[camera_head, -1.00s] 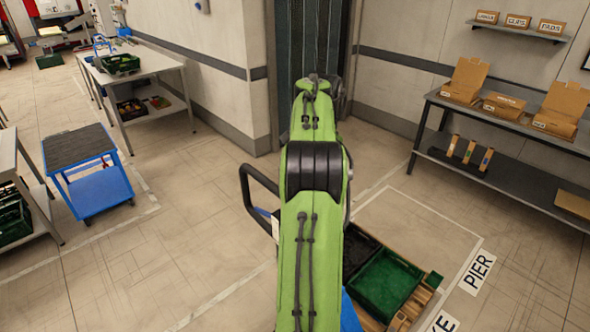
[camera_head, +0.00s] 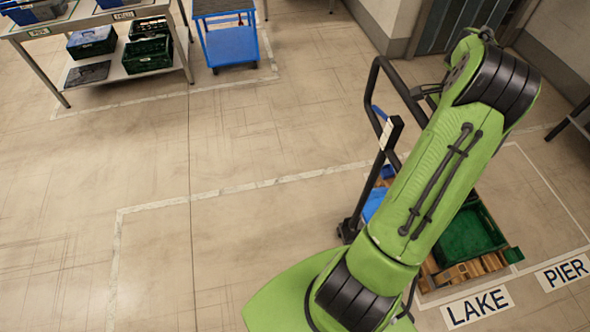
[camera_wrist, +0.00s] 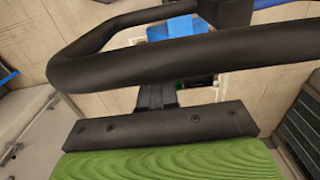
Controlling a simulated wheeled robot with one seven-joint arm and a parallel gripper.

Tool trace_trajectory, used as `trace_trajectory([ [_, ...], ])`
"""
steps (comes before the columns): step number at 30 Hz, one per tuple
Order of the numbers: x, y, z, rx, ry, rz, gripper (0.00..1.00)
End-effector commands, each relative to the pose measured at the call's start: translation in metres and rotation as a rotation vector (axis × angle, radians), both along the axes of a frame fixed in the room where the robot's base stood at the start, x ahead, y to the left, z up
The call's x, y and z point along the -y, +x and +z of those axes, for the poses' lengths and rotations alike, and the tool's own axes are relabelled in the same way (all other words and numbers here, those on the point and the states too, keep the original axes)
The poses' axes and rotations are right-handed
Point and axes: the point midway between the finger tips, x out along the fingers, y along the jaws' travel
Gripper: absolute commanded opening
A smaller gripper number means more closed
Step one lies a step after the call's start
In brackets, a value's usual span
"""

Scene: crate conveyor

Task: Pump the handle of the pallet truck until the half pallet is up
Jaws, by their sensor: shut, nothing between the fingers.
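The pallet truck's handle (camera_head: 374,85) is a black loop on a tilted shaft, left of my arm in the head view. In the wrist view the handle's bar (camera_wrist: 200,58) crosses close in front of my gripper (camera_wrist: 157,93). My gripper's fingers are together and empty, and the bar hides their tips; I cannot tell whether they touch it. The half pallet (camera_head: 462,271) is wooden and partly hidden by my arm. I cannot tell its height off the floor.
A green crate (camera_head: 472,232) sits on the half pallet. Floor labels LAKE (camera_head: 478,306) and PIER (camera_head: 565,273) lie in front. A blue cart (camera_head: 231,45) and a table (camera_head: 100,20) with crates stand at the back left. The floor left of the truck is clear.

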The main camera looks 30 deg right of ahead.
Motion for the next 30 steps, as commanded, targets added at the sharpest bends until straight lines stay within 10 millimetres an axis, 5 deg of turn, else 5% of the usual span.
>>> trace_trajectory([
  [30, -0.216, 0.063, -0.035, -0.002, 0.000, 0.013, 0.00],
])
